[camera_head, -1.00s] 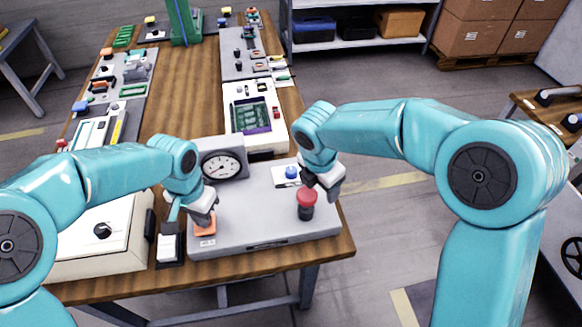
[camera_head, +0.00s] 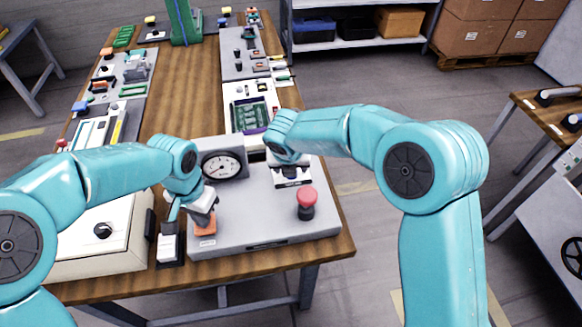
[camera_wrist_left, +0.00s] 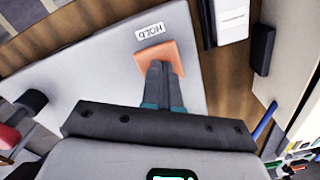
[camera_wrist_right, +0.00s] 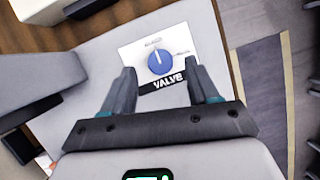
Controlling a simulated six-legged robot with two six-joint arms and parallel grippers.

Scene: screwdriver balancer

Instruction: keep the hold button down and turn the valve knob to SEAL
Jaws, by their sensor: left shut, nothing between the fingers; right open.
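The orange hold button (camera_head: 205,229) is at the front left of the grey panel; the left wrist view shows it (camera_wrist_left: 145,58) beside a HOLD label. My left gripper (camera_head: 205,216) is shut and empty, its fingertips (camera_wrist_left: 161,68) against the button; I cannot tell how far the button is pressed. The blue valve knob (camera_wrist_right: 160,62) sits on a white VALVE plate (camera_wrist_right: 135,55). Its white pointer line aims toward the small upper label, too blurred to read. My right gripper (camera_wrist_right: 162,77) is open, its fingers spread to either side of the knob, not gripping it. In the head view the gripper hides the knob.
A red mushroom button (camera_head: 306,200) stands on the panel in front of the valve plate. A dial gauge (camera_head: 222,166) rises at the panel's back left. Other devices crowd the wooden table (camera_head: 180,92) behind and to the left.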

